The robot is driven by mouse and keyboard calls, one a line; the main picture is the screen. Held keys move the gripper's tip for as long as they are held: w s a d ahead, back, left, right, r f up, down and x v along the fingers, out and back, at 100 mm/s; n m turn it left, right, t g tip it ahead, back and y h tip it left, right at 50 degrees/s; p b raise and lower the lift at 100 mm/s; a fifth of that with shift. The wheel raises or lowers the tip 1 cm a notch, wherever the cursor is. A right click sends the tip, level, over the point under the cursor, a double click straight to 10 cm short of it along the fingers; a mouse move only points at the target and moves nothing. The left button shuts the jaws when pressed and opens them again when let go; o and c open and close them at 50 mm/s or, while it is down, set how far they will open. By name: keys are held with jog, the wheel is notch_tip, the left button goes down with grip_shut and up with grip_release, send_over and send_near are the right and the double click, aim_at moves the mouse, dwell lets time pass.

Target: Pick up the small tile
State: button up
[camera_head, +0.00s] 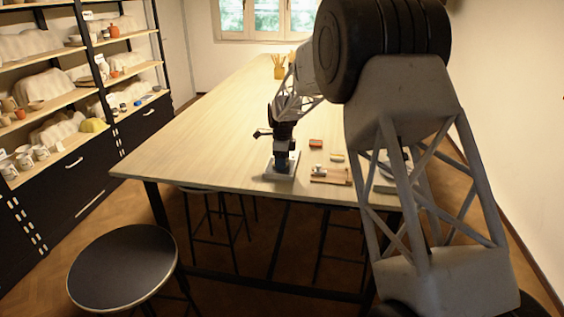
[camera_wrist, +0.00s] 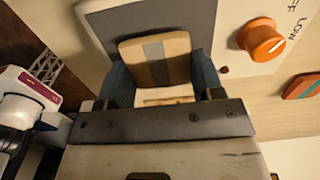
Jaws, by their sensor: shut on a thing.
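The small tile (camera_wrist: 155,62), beige with a grey stripe down its middle, stands between the two fingers of my gripper (camera_wrist: 163,84) in the wrist view. The fingers press on its two sides. In the head view my gripper (camera_head: 283,161) points down over a white plate unit (camera_head: 271,176) near the table's front edge, and I cannot make out the tile there. The unit shows in the wrist view with an orange knob (camera_wrist: 262,40) marked LOW. I cannot tell whether the tile touches the unit.
An orange and teal piece (camera_wrist: 301,86) lies beside the unit; an orange piece (camera_head: 316,143) shows in the head view. A wooden board (camera_head: 332,176) with small items lies to the right. A pencil cup (camera_head: 279,68) stands far back. The table's left side (camera_head: 200,135) is clear.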

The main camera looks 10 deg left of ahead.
notch_tip(320, 180, up, 3)
jog(key=shift+f, duration=0.1)
jog(key=shift+s+d+r, duration=0.1)
jog(key=shift+s+r, duration=0.1)
jog(key=shift+s, duration=0.05)
jog(key=s+d, duration=0.3)
jog(key=s, duration=0.4)
jog(key=s+d+r, duration=0.1)
jog(key=s+d, duration=0.1)
jog(key=s, duration=0.5)
jog(key=shift+s+d+r, duration=0.15)
jog(key=shift+d, duration=0.25)
jog(key=shift+d, duration=0.1)
jog(key=w+d+r+n, duration=0.2)
jog(key=w+d+n, duration=0.2)
jog(key=d, duration=0.6)
jog(key=w+d+r+n, duration=0.2)
jog(key=w+d+n, duration=0.2)
jog(key=d+n, duration=0.4)
jog(key=w+d+r+n, duration=0.2)
jog(key=w+d+n, duration=0.2)
jog(key=d, duration=0.8)
jog(key=shift+w+r+n, duration=0.3)
jog(key=shift+r+n, duration=0.05)
jog(key=shift+n, duration=0.65)
jog(key=shift+a, duration=0.15)
